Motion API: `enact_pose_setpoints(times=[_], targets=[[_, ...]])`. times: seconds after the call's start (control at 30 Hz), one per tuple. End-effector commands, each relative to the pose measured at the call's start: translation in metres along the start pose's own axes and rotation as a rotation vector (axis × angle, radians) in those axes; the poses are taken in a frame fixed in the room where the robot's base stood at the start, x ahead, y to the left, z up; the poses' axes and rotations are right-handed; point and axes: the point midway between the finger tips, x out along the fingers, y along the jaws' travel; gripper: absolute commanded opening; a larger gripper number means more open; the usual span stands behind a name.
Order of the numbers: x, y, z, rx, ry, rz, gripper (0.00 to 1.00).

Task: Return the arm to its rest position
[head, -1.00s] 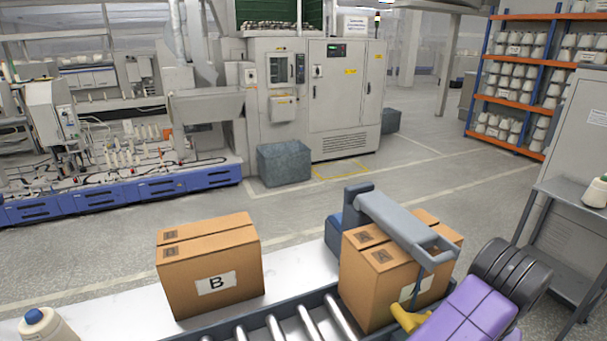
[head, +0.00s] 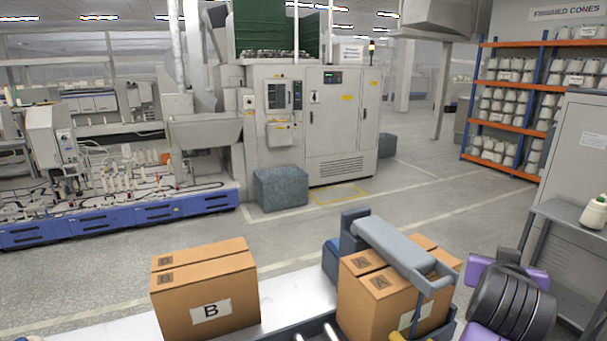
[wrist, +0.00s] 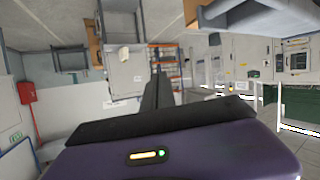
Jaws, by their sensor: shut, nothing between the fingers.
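My gripper (wrist: 158,92) shows in the wrist view, its dark fingers together with nothing between them. It points out over open room, clear of any surface. In the head view my purple and black arm is folded at the lower right, just right of the box marked A. The gripper's fingers cannot be made out in the head view.
Box A (head: 378,305) stands on the conveyor under a grey bar (head: 395,245), close to my arm. Box B (head: 205,300) stands to the left.

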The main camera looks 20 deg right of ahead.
Motion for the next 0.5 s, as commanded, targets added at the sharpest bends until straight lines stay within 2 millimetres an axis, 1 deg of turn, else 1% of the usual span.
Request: enact_pose_setpoints(times=[0.03, 0.1, 0.17, 0.2, 0.23, 0.3, 0.37, 0.47, 0.5], targets=[[-0.002, -0.001, -0.018, -0.037, 0.11, -0.006, 0.0], [-0.012, -0.009, -0.043, -0.078, 0.255, -0.033, 0.0], [-0.023, -0.018, -0.059, -0.113, 0.368, -0.064, 0.0], [-0.031, -0.025, -0.066, -0.136, 0.438, -0.09, 0.0], [-0.038, -0.031, -0.07, -0.152, 0.485, -0.11, 0.0], [-0.054, -0.046, -0.073, -0.19, 0.587, -0.166, 0.0], [-0.068, -0.058, -0.072, -0.22, 0.662, -0.218, 0.0], [-0.093, -0.077, -0.058, -0.266, 0.763, -0.316, 0.0], [-0.102, -0.085, -0.05, -0.282, 0.795, -0.358, 0.0]])
